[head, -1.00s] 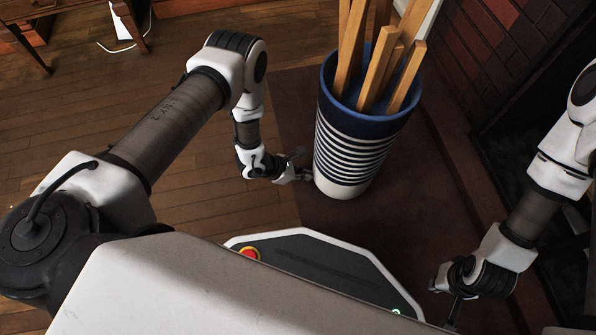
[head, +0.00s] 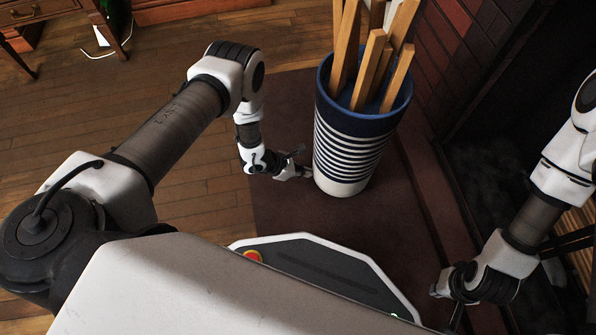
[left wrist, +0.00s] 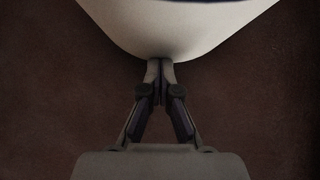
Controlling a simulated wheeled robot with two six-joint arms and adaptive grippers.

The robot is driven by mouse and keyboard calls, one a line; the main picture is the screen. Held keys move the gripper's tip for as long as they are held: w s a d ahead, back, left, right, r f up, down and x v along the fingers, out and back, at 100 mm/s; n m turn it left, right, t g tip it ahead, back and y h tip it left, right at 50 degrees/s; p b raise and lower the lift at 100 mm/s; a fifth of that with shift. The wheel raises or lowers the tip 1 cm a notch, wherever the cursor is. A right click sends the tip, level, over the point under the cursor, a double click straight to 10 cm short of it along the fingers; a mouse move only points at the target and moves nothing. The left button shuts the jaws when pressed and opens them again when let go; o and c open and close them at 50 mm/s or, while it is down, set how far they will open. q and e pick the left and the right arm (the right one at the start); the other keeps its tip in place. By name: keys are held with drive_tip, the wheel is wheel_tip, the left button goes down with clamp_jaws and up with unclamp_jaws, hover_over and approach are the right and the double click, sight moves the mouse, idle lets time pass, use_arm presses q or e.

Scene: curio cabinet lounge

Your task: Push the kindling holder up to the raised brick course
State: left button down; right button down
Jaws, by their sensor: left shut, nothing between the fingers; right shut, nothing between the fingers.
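The kindling holder (head: 350,140) is a tall white and blue striped pot with several wooden sticks upright in it. It stands on the dark brown hearth slab (head: 290,215). My left gripper (head: 308,173) is shut and empty, with its tips at the low left side of the pot. In the left wrist view the closed fingertips (left wrist: 160,62) meet the lower edge of the pale pot (left wrist: 180,25); they seem to touch it. The raised brick course (head: 432,195) runs along the right of the slab, with a gap between it and the pot's base. My right gripper (head: 455,325) is shut, low at the right, away from the pot.
A dark firebox opening (head: 495,150) lies beyond the course at right, with a red brick wall (head: 455,50) behind the pot. Wooden floor (head: 200,200) is open at left. A wooden desk (head: 50,15) stands at the far left.

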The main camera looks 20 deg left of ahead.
use_arm(q)
drive_tip(key=w+d, duration=0.3)
drive_tip(key=d, duration=0.2)
drive_tip(key=w+d, duration=0.2)
drive_tip(key=d, duration=0.1)
drive_tip(key=shift+w+d+b, duration=0.15)
drive_tip(key=shift+w+b, duration=0.15)
drive_tip(key=shift+b, duration=0.1)
use_arm(e)
drive_tip(key=shift+s+a+f, duration=0.15)
drive_tip(key=shift+s+f, duration=0.05)
drive_tip(key=shift+f, duration=0.05)
